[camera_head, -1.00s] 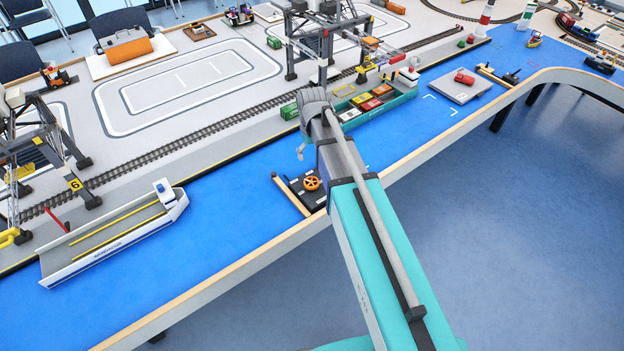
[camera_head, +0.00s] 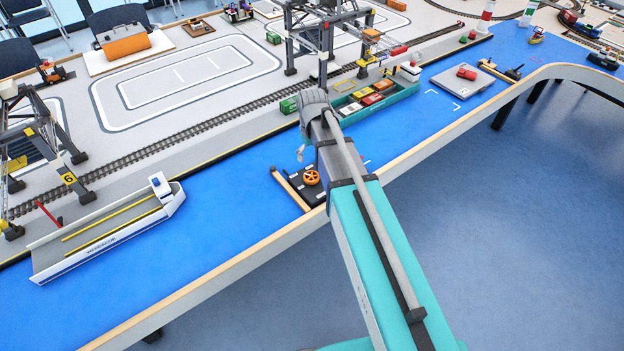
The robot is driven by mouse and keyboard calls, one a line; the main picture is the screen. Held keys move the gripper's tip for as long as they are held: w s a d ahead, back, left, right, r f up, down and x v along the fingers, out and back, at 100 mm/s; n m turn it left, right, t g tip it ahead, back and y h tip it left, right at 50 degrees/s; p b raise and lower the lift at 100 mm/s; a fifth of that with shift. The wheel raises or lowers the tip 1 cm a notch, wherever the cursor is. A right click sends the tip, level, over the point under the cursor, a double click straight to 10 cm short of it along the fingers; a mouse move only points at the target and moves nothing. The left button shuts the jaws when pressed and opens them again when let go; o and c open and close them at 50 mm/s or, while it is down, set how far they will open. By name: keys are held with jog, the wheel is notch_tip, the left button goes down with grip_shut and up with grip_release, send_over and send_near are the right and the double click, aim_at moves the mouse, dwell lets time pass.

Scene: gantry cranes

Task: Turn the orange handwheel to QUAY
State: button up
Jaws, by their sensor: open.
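The orange handwheel (camera_head: 312,177) is a small spoked wheel on a dark control panel (camera_head: 298,193), at the near edge of the blue table strip. Its panel markings are too small to read, so I cannot tell which position it is at. My arm reaches up from the bottom and covers the panel's right side. Only a grey bit of my gripper (camera_head: 300,155) shows past the wrist, above and slightly left of the handwheel and apart from it in the picture. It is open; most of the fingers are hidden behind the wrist.
A white and blue barge (camera_head: 110,233) lies left, with a gantry crane (camera_head: 45,140) behind it. Another crane (camera_head: 328,40) stands over a teal container ship (camera_head: 375,103) beyond my wrist. A grey platform (camera_head: 465,88) is at right. The blue strip left of the panel is clear.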

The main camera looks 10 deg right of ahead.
aim_at(312, 177)
jog(key=shift+f+b, duration=4.75)
jog(key=shift+f, duration=0.25)
jog(key=c, duration=1)
